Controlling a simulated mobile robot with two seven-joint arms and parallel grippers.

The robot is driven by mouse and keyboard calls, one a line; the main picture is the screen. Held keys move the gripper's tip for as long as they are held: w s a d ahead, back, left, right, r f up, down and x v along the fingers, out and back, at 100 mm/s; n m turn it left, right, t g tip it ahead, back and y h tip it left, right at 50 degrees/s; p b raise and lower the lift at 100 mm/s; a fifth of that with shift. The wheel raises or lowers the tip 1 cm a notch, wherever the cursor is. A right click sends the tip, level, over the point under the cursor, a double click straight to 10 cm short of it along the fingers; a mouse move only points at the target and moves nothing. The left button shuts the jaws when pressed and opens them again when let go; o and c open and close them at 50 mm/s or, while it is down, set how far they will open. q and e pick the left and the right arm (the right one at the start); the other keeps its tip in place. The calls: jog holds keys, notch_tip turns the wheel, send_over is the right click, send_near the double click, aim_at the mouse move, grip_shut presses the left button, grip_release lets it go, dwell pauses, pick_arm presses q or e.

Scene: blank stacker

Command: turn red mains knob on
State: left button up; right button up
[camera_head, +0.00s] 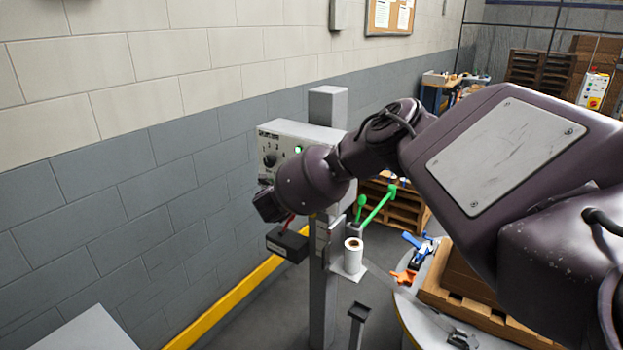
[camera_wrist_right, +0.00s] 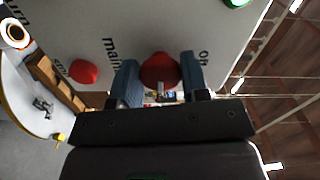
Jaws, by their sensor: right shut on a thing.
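The grey control panel (camera_head: 310,131) is fixed to a post beside the wall, with a dark dial and a lit green lamp on its face. In the right wrist view, the round red mains knob (camera_wrist_right: 159,68) sits on the panel's pale face beside the "mains" lettering. My right gripper (camera_wrist_right: 162,74) has one finger on each side of this knob and is shut on it. In the head view, my right arm reaches across to the panel, and the wrist hides the knob. Whether the knob is turned on cannot be told. My left gripper is in neither view.
A second red control (camera_wrist_right: 84,72) sits close to the gripper on the panel. A small black box (camera_head: 287,244) hangs below the wrist. A white roll (camera_head: 353,255) and green handles (camera_head: 376,207) are close to the post. The wall runs along the left.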

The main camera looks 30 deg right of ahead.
dwell(0.3)
jog(key=o, duration=0.9)
jog(key=shift+a, duration=0.1)
jog(key=b+v, duration=0.1)
jog(key=v, duration=0.9)
jog(key=shift+s+a, duration=0.2)
jog(key=shift+a, duration=0.1)
